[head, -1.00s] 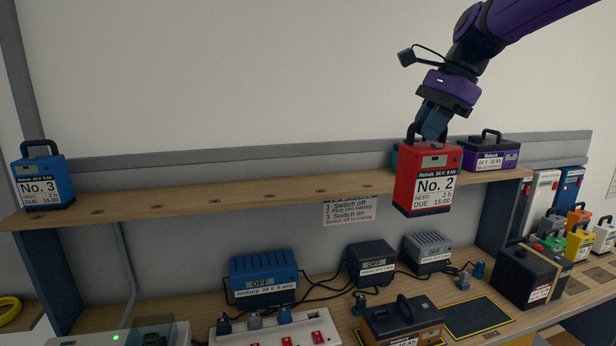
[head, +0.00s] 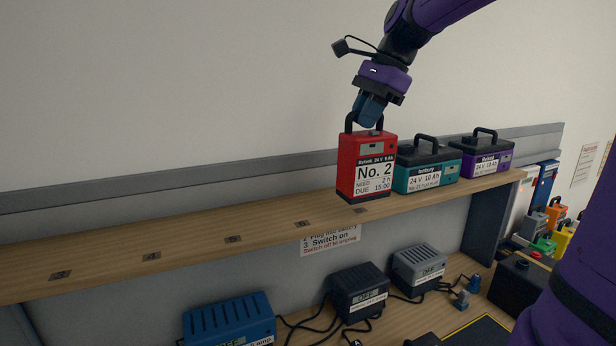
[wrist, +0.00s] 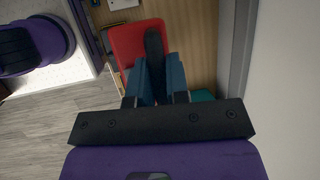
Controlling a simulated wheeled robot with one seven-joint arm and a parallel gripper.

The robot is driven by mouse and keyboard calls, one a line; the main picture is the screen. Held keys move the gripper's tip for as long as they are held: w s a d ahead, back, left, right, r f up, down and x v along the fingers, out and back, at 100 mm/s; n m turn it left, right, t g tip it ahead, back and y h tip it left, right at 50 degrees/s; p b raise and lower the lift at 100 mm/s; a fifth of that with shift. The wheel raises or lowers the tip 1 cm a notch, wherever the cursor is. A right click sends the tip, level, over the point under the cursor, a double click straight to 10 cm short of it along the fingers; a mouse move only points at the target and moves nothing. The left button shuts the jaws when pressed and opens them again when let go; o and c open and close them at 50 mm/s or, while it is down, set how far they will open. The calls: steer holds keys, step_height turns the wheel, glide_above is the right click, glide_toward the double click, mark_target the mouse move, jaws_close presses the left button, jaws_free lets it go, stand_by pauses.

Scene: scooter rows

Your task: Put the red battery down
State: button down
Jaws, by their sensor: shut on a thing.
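The red battery (head: 366,163), labelled No. 2, is upright at the right part of the wooden shelf (head: 190,247), just left of the teal battery. My gripper (head: 368,119) is shut on its black top handle. Its base is at or very near the shelf top; I cannot tell whether it touches. In the wrist view the red battery (wrist: 130,42) lies beyond my gripper (wrist: 157,85), with the black handle between the fingers and the shelf board beside it.
A teal battery (head: 427,170) and a purple battery (head: 483,157) stand on the shelf to the right. The shelf to the left is bare, with several dark marks. Chargers, one blue (head: 229,322), stand on the bench below. A grey rail (head: 150,192) runs behind.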

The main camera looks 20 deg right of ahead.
steer(key=w+a+f, duration=0.4)
steer(key=w+a, duration=0.5)
steer(key=a, duration=0.3)
steer(key=shift+w+a+f, duration=0.15)
steer(key=shift+w+f, duration=0.2)
steer(key=shift+f, duration=0.05)
steer(key=c, duration=1.1)
jaws_free()
steer(key=shift+f, duration=0.15)
steer(key=v, duration=1.2)
steer(key=s+f+n+t+h, duration=0.1)
steer(key=s+f+n, duration=0.4)
steer(key=s, duration=0.4)
steer(key=s+d+f+n+t+h, duration=0.1)
steer(key=s+f+n+h, duration=0.1)
steer(key=s+f+n, duration=0.3)
steer(key=s+d+f+n+t+h, duration=0.1)
steer(key=s+f+n, duration=0.5)
steer(key=s, duration=0.7)
steer(key=shift+s+d+n, duration=0.2)
steer(key=shift+s+n, duration=0.05)
steer(key=shift+n, duration=0.55)
